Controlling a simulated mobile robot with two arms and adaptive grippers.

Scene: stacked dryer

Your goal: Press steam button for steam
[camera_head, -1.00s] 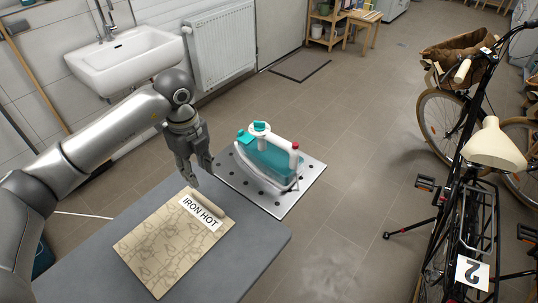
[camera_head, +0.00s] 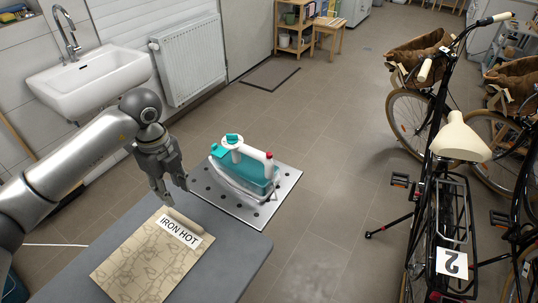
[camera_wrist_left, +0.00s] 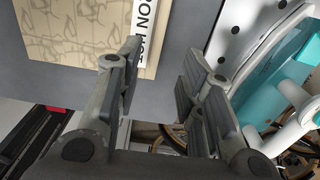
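A teal and white iron (camera_head: 244,166) stands on a perforated metal plate (camera_head: 258,215) at the far end of the ironing board. It has a white handle with a small red button (camera_head: 269,155) at its right end and a teal knob on top; which of these is the steam button I cannot tell. My left gripper (camera_head: 172,194) hangs left of the iron, above the board, not touching it. In the left wrist view its fingers (camera_wrist_left: 160,85) are apart with nothing between them, and part of the iron (camera_wrist_left: 290,75) shows at the right. My right gripper is out of view.
A patterned cloth (camera_head: 145,268) with an "IRON HOT" label lies on the grey ironing board (camera_head: 222,262) in front of the gripper. A sink (camera_head: 90,80) and radiator (camera_head: 190,60) line the left wall. Bicycles (camera_head: 450,180) stand at the right, with open floor between.

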